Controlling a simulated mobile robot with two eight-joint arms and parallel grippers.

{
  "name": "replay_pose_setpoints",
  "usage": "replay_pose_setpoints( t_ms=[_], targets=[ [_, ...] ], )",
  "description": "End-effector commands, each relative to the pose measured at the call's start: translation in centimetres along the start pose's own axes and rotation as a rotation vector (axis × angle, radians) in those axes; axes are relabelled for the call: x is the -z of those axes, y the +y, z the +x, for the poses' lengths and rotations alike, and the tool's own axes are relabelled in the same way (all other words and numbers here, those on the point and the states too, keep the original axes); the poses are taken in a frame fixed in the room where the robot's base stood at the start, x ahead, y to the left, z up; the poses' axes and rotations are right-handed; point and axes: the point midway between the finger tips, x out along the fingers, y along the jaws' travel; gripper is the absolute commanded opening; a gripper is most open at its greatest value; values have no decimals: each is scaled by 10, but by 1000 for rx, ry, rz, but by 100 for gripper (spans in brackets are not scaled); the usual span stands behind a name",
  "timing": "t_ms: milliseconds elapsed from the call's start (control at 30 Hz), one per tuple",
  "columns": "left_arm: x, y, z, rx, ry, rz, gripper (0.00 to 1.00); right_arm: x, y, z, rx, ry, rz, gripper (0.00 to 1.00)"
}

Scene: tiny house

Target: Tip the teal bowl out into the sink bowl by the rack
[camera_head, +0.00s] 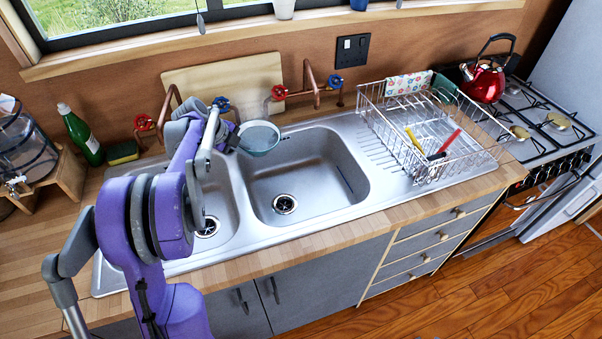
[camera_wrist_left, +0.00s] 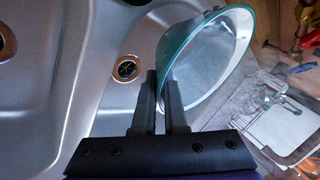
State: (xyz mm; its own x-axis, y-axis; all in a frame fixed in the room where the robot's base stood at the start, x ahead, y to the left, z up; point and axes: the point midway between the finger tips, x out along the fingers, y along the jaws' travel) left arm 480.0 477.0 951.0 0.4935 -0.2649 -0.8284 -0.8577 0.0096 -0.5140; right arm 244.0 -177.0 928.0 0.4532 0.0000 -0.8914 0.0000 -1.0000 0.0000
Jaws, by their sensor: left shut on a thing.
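The teal bowl (camera_head: 260,139) is held over the back left part of the sink bowl by the rack (camera_head: 325,178), near the divider. It looks roughly upright, with its opening facing up. Its inside looks grey; I cannot tell what it holds. My left gripper (camera_head: 234,142) is shut on the left side of the bowl's rim. In the left wrist view the fingers (camera_wrist_left: 161,82) pinch the wall of the teal-rimmed bowl (camera_wrist_left: 210,62). The wire rack (camera_head: 425,130) stands on the drainboard to the right. My right gripper is not in view.
A second sink bowl (camera_head: 213,205) lies left, partly hidden by my arm. A cutting board (camera_head: 225,80) leans on the wall. The sink bowl's middle and right are clear.

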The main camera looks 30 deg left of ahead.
Motion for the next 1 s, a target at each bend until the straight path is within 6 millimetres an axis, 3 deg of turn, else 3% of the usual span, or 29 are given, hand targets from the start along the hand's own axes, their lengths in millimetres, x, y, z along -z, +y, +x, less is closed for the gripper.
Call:
replay_pose_setpoints(
  t_ms=[1000],
  targets=[
    [8,10,21,-19,-127,70,0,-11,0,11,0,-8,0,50]
  ],
)
